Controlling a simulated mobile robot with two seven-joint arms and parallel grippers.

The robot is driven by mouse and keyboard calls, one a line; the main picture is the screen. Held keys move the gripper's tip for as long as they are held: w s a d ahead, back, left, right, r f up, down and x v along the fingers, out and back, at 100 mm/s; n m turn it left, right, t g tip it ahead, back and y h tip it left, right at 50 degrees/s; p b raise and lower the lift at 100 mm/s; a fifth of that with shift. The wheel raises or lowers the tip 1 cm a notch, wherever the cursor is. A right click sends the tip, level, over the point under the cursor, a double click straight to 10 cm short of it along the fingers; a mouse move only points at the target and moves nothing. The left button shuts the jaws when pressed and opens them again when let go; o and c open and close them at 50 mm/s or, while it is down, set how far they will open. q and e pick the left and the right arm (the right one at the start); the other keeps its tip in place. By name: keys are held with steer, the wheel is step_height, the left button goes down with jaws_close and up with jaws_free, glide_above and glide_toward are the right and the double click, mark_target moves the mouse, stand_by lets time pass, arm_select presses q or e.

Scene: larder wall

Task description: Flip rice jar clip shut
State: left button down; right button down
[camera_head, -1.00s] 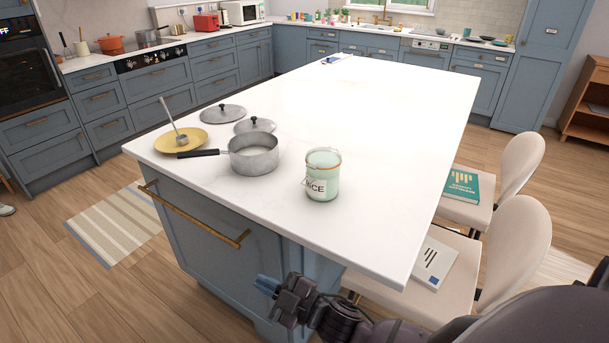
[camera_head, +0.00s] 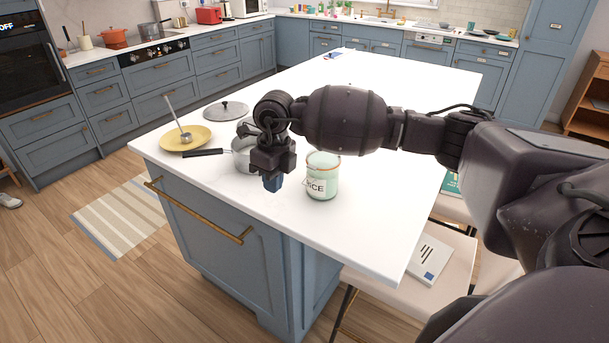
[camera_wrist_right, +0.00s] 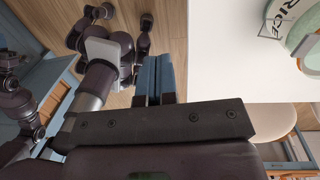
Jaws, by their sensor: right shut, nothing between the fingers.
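The rice jar (camera_head: 323,178) is pale green glass with a "RICE" label and stands upright on the white island top. A wire clip (camera_head: 310,187) shows at its front left, but I cannot tell its exact position. My right gripper (camera_head: 273,184) is shut and empty, pointing down just left of the jar and apart from it. In the right wrist view the jar (camera_wrist_right: 292,22) shows at the upper right, partly cut off, and the blue fingertips (camera_wrist_right: 160,62) are together, away from it. My left gripper is not in the head view.
A grey saucepan (camera_head: 241,160) stands behind my right gripper, partly hidden. A yellow plate (camera_head: 172,141) with a ladle (camera_head: 184,134) and a grey lid (camera_head: 226,110) lie farther left. The island's front edge is close below the gripper. A chair with a book (camera_head: 431,262) is at right.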

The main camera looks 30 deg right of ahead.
steer(key=w+d+r+m+t+h, duration=0.1)
steer(key=w+d+r+h, duration=0.1)
steer(key=d+r+h, duration=0.2)
steer(key=d+r, duration=0.3)
steer(key=shift+w+d, duration=0.2)
steer(key=shift+w, duration=0.15)
steer(key=p, duration=0.2)
glide_toward(305, 184)
steer(key=x, duration=0.6)
steer(key=shift+d+f, duration=0.25)
steer(key=shift+f, duration=0.5)
steer(key=shift+w, duration=0.1)
